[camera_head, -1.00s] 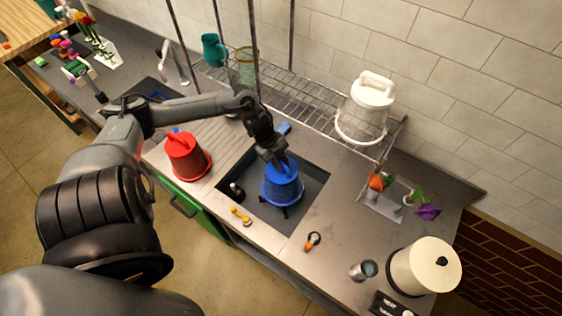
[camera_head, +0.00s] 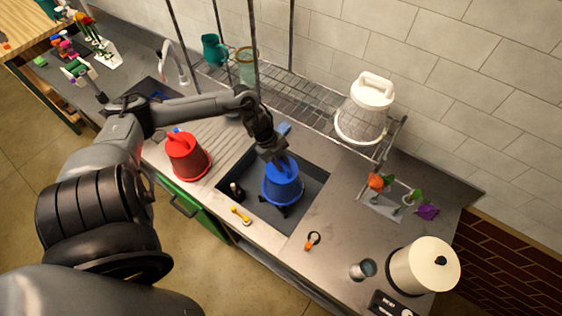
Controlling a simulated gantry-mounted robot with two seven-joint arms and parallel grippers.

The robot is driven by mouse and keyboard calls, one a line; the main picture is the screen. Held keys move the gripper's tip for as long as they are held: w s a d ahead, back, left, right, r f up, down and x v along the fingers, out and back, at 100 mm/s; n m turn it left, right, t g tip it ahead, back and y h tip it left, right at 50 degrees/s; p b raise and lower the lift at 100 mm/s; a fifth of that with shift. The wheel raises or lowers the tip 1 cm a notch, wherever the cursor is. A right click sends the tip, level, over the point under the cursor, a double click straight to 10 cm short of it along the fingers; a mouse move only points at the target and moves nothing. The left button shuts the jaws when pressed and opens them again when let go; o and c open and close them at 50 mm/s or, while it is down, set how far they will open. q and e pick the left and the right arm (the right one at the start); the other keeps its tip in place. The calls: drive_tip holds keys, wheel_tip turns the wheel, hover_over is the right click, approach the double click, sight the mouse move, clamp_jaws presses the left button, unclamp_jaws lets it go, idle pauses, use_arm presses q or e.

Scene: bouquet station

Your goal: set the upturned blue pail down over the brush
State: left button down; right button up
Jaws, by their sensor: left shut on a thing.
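The upturned blue pail (camera_head: 283,186) is in the dark recessed basin (camera_head: 314,186), wide rim downward. My left gripper (camera_head: 276,158) is shut on the top of the pail. A dark shape (camera_head: 283,211) shows just below the pail's near rim; I cannot tell what it is or whether the rim touches the basin floor. No brush is clearly recognisable; anything under the pail is hidden. A small dark object (camera_head: 237,192) stands apart at the basin's left side. My right gripper is not in view.
A red upturned pail (camera_head: 188,158) stands left of the basin. A yellow-handled tool (camera_head: 240,216) and an orange-and-black item (camera_head: 312,240) lie on the near counter. A wire rack (camera_head: 308,98) holding a white pail (camera_head: 366,105) runs behind. A cream canister (camera_head: 425,265) stands at right.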

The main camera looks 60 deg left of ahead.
use_arm(q)
drive_tip(key=shift+f, duration=0.35)
drive_tip(key=shift+f+b, duration=0.4)
drive_tip(key=shift+b, duration=0.05)
drive_tip(key=shift+f+b, duration=0.65)
drive_tip(key=shift+f, duration=0.7)
drive_tip(key=shift+f+b, duration=0.4)
drive_tip(key=shift+b, duration=0.05)
drive_tip(key=shift+f+b, duration=0.7)
drive_tip(key=shift+f, duration=0.55)
